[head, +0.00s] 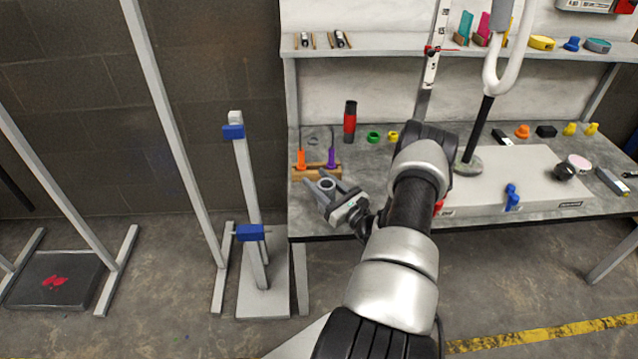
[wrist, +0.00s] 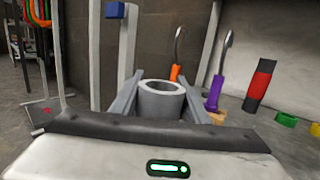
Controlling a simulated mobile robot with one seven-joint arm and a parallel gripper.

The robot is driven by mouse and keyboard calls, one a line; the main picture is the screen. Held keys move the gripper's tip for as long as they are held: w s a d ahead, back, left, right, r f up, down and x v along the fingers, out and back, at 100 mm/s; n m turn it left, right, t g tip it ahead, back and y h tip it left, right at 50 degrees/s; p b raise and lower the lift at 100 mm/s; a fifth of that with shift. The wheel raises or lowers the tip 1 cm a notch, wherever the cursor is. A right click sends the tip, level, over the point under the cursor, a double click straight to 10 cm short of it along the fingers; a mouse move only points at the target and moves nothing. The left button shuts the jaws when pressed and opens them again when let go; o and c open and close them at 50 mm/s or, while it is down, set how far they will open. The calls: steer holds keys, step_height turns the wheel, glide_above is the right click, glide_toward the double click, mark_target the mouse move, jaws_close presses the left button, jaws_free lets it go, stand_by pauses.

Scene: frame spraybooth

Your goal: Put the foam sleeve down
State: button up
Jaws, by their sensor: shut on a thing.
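The foam sleeve (wrist: 160,103) is a short grey hollow tube with an open round top. My gripper (wrist: 158,92) is shut on it, with one finger on each side of the tube. In the head view, my gripper (head: 328,184) is at the left front edge of the workbench (head: 380,222), and the sleeve (head: 327,184) shows between the fingers. The sleeve looks upright. Whether its bottom touches the bench is hidden.
A wooden holder (head: 316,172) with orange and purple handled tools stands just behind my gripper. A red and black cylinder (head: 350,120) and a green ring (head: 373,137) are farther back. A post with blue clamps (head: 250,232) stands left of the bench. A grey machine base (head: 510,185) fills the right side.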

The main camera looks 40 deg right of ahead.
mark_target(333, 194)
steer(key=shift+r, duration=0.1)
steer(key=shift+f, duration=0.2)
steer(key=o, duration=1.1)
steer(key=shift+o, duration=0.2)
steer(key=shift+r, duration=0.1)
steer(key=shift+r, duration=0.25)
steer(key=s, duration=0.4)
steer(key=s+d+f+p, duration=0.1)
steer(key=s, duration=0.3)
steer(key=s+f, duration=0.1)
steer(key=s, duration=0.3)
steer(key=shift+d+p, duration=0.15)
steer(key=shift+p, duration=0.25)
steer(key=shift+w, duration=0.1)
